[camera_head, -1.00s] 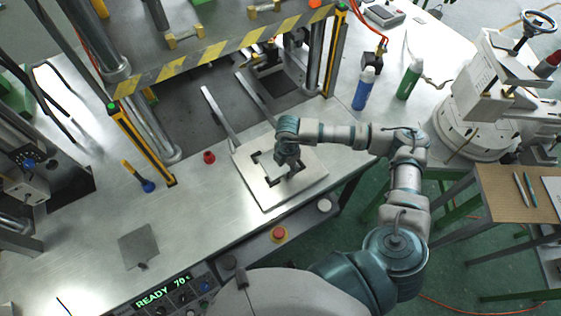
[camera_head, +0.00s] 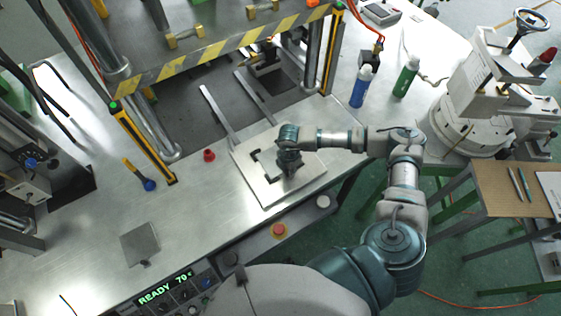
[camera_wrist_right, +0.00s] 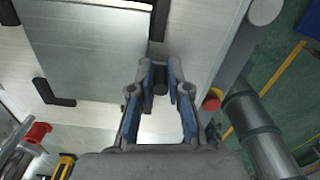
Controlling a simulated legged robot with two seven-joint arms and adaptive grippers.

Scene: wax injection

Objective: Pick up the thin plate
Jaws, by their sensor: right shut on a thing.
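The thin plate (camera_wrist_right: 90,50) is a flat grey square lying between black corner brackets on a larger pale metal plate (camera_head: 265,198). My right gripper (camera_head: 287,172) points down at its near right side in the head view. In the right wrist view, the fingers (camera_wrist_right: 160,78) of my right gripper are closed around a small grey tab at the thin plate's edge. The plate looks flat on the pale plate; I cannot tell any gap beneath it. My arm and gripper hide part of it in the head view. My left gripper is not in view.
A separate grey plate with a tab (camera_head: 140,243) lies on open bench at the left. The striped press frame (camera_head: 220,48) stands behind. Blue (camera_head: 361,87) and green (camera_head: 406,77) bottles are at the right. A red knob (camera_head: 209,155) is left of the pale plate.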

